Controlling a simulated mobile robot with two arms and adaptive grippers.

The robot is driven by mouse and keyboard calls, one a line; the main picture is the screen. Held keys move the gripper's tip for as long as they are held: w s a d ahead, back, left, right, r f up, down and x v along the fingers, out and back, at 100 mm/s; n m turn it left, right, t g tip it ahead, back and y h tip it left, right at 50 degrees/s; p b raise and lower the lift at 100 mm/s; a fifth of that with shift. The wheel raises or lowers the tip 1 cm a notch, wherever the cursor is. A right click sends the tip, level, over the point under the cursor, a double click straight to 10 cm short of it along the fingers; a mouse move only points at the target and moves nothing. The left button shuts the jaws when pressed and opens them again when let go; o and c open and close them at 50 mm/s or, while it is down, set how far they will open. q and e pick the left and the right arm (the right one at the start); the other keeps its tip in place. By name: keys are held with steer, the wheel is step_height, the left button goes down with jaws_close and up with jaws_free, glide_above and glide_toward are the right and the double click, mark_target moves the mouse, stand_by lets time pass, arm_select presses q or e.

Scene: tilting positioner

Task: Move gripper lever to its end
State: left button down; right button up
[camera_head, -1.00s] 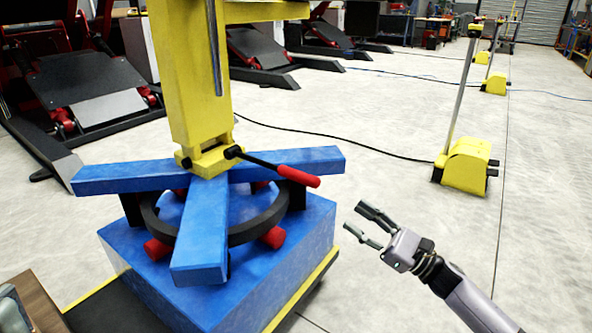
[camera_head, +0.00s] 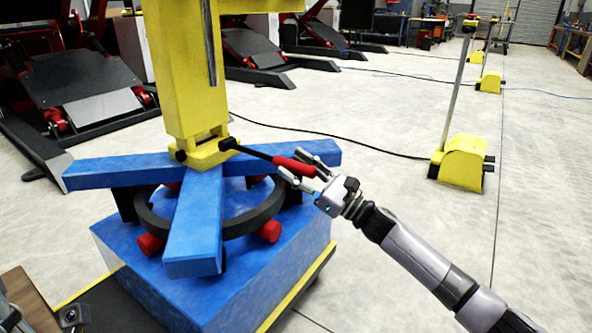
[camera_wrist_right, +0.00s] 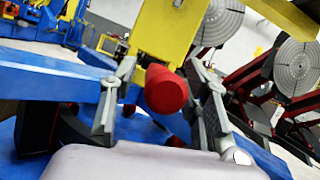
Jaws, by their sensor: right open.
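The lever is a black rod (camera_head: 255,152) with a red grip (camera_head: 294,166), sticking out to the right from the foot of the yellow column (camera_head: 185,75). My right gripper (camera_head: 295,166) is open, with one finger on each side of the red grip's end. In the right wrist view the round red end of the grip (camera_wrist_right: 166,91) sits between the two open fingers (camera_wrist_right: 162,100), with a gap visible on the right side; contact on the left is unclear. My left gripper is not in view.
The blue crossed beams (camera_head: 110,171) lie under the lever on a black ring (camera_head: 245,220) and a blue base (camera_head: 290,255). A yellow stand with a pole (camera_head: 463,162) is on the floor to the right.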

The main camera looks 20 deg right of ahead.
steer(key=shift+c, duration=0.5)
jaws_close()
stand_by(0.4)
